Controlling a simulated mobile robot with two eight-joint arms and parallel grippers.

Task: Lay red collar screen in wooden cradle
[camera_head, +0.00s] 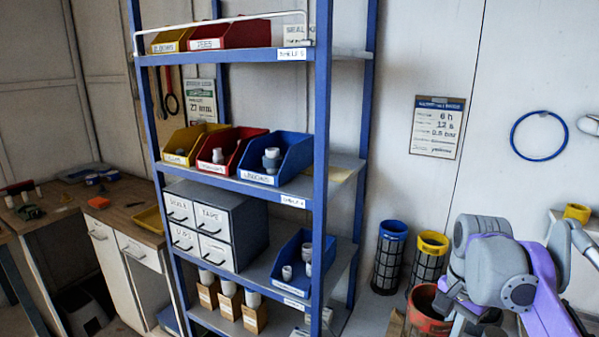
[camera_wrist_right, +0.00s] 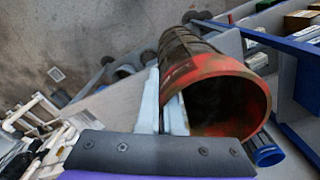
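The red collar screen (camera_head: 424,312) is at the lower right in the head view, partly hidden by my right arm. In the right wrist view the red collar screen (camera_wrist_right: 240,80) shows its round open end, with the dark mesh body running back to the upper left. My right gripper (camera_wrist_right: 165,100) has its two pale fingers close together at the left edge of the collar, and appears shut on its wall. In the head view the right gripper (camera_head: 452,302) is beside the collar. The wooden cradle cannot be clearly made out. My left gripper is not in view.
A blue-collared screen (camera_head: 391,256) and a yellow-collared screen (camera_head: 429,262) stand upright by the wall. The blue shelf unit (camera_head: 321,180) with bins and drawers fills the middle. A workbench (camera_head: 120,205) is at the left. A blue ring (camera_head: 511,137) hangs on the wall.

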